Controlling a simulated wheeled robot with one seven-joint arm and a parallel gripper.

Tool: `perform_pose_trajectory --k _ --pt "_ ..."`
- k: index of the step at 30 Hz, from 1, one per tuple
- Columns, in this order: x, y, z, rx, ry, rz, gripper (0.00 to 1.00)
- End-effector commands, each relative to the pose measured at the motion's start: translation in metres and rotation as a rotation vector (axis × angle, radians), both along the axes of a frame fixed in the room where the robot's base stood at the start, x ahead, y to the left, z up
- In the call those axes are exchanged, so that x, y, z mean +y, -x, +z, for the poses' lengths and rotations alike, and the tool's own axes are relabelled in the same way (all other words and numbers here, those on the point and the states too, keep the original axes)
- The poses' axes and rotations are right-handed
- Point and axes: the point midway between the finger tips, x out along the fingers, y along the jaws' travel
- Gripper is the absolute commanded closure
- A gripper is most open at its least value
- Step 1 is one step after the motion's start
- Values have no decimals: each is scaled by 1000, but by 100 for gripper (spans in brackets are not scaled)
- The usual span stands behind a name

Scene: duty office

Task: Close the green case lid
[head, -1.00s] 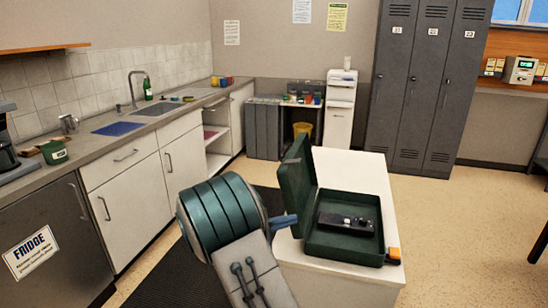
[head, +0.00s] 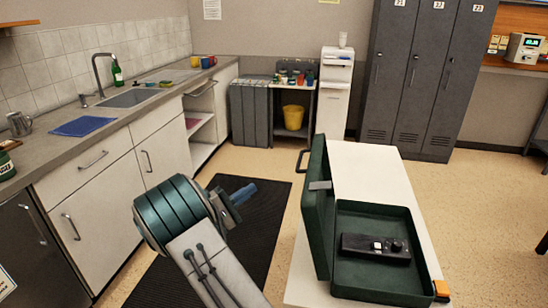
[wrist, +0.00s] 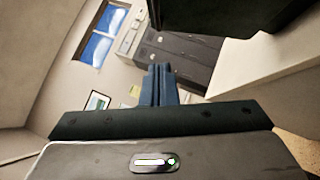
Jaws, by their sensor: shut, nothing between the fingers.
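The green case (head: 385,284) sits on a white-topped cabinet at the right, with a black device lying inside it. Its green lid (head: 318,215) stands open, about upright, along the case's left side. My gripper (head: 243,194) is left of the lid, apart from it, its blue fingers pointing right and slightly up. The fingers are shut and empty; they also show in the wrist view (wrist: 158,84). A dark panel edge at the top of the wrist view may be the lid, but I cannot tell for certain.
The white cabinet top (head: 370,165) is bare behind the case. An orange item (head: 441,290) is at the case's right front corner. A black mat (head: 240,240) lies on the floor. Grey lockers (head: 420,80) stand behind; a counter with a sink (head: 128,97) runs along the left.

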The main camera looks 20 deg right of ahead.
Motion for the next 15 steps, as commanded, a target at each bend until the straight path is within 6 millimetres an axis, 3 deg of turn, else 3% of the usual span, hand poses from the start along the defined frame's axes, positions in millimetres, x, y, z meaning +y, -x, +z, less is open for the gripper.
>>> perform_pose_trajectory --k 7,15 --pt "-20 -4 8 -1 -1 -3 100" --pt "-73 -17 26 0 -1 -4 100"
